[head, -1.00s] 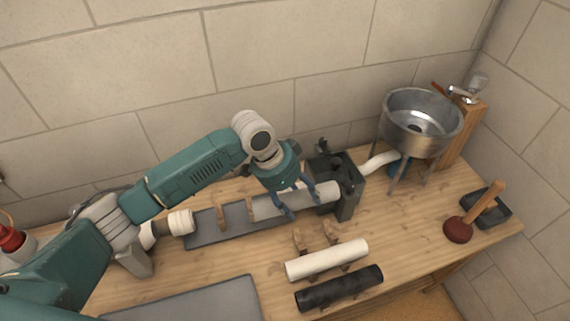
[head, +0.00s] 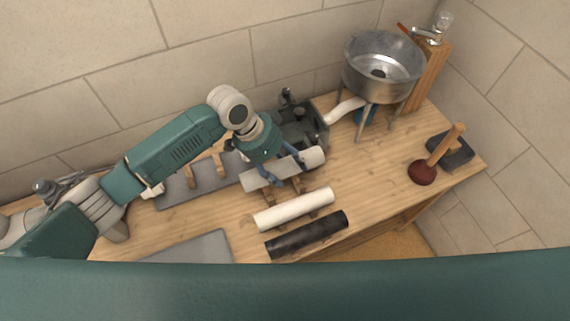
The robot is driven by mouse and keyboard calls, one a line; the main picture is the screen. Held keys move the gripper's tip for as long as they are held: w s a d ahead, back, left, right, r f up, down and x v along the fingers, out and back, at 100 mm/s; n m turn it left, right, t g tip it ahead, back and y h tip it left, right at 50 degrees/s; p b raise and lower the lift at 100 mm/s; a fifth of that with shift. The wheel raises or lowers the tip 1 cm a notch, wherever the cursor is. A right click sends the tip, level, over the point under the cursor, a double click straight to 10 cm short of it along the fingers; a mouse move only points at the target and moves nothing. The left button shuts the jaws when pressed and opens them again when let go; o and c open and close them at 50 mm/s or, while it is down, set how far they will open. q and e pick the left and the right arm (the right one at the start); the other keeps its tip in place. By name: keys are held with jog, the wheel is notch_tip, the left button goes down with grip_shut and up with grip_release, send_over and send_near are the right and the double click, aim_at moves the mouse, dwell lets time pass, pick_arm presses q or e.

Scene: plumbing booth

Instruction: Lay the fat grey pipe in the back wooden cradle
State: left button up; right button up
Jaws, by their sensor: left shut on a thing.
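The fat grey pipe (head: 313,157) is in my left gripper (head: 286,171). The blue fingers are shut around its middle, and it points from lower left to upper right. It is over the strip of table just behind the white pipe (head: 292,209). The back wooden cradle is largely hidden under the grey pipe and the gripper; a bit of its wood (head: 268,195) shows below the pipe. I cannot tell whether the pipe touches it. My right gripper is not in view.
A black pipe (head: 307,234) lies in front of the white pipe. Behind are a grey mat with wooden supports (head: 202,170) and a dark vise-like block (head: 303,127). A metal sink (head: 383,68) stands at the back right, a plunger (head: 424,172) at the right.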

aim_at(269, 166)
pick_arm(q)
notch_tip(269, 166, down, 2)
jog(key=shift+f+b, duration=0.1)
jog(key=shift+b, duration=0.8)
notch_tip(269, 166, down, 2)
jog(key=b, duration=0.2)
jog(key=shift+f+b, duration=0.25)
jog(key=shift+b, duration=0.15)
jog(key=shift+f+b, duration=0.95)
jog(key=shift+f, duration=1.15)
jog(key=o, duration=1.1)
jog(key=shift+o, duration=1)
jog(key=v, duration=1.2)
